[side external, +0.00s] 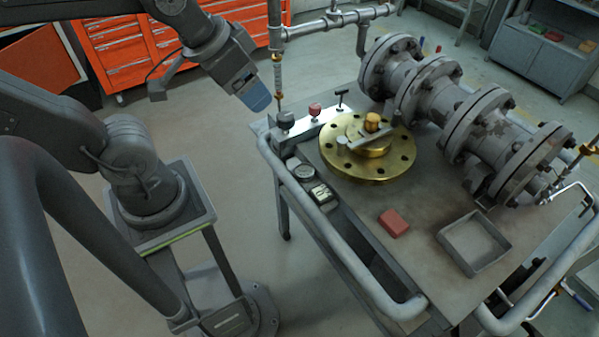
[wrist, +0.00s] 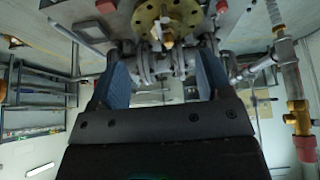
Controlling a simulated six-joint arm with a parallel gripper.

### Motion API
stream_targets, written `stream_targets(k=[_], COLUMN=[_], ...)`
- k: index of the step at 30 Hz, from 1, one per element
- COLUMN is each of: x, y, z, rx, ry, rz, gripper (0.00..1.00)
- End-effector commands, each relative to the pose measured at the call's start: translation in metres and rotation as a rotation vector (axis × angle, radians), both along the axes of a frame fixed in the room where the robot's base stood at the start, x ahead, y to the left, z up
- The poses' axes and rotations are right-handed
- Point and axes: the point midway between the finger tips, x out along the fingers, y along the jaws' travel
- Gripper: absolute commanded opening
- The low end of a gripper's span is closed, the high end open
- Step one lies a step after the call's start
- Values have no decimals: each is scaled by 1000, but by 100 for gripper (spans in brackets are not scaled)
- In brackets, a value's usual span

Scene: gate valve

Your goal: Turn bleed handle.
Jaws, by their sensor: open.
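A small pale manifold at the cart's left back edge carries a dark knob (side external: 285,120), a red knob (side external: 315,109) and a black T-shaped handle (side external: 341,97). I cannot tell from the pictures which one is the bleed handle. My gripper (side external: 259,101) hangs in the air left of the manifold, above its level and apart from it. In the wrist view its two blue fingers stand wide apart with nothing held between them (wrist: 165,60). The round brass flange (side external: 345,168) with a brass nut on top lies right of the manifold; it also shows in the wrist view (wrist: 150,15).
A grey flanged pipe valve (side external: 432,98) fills the cart's back right. A red block (side external: 394,222), an empty grey tray (side external: 474,243) and gauges (side external: 304,172) sit on the cart. A vertical pipe (side external: 277,60) rises beside my gripper. A handrail (side external: 330,238) edges the cart.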

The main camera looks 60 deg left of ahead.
Motion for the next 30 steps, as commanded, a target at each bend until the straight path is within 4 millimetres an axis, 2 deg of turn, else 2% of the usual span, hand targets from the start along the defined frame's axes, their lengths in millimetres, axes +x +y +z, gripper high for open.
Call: stream_targets(k=[5,8,11,14,19,25,30], x=[5,20,49,86,151,226,282], y=[1,4,11,21,44,79,115], z=[3,11,23,33,35,14,-24], rx=[-7,-28,-68,-113,-184,-255,-304], ry=[5,29,67,111,181,258,317], rz=[17,73,177,308,537,812,1050], gripper=[72,72,72,72,72,72,72])
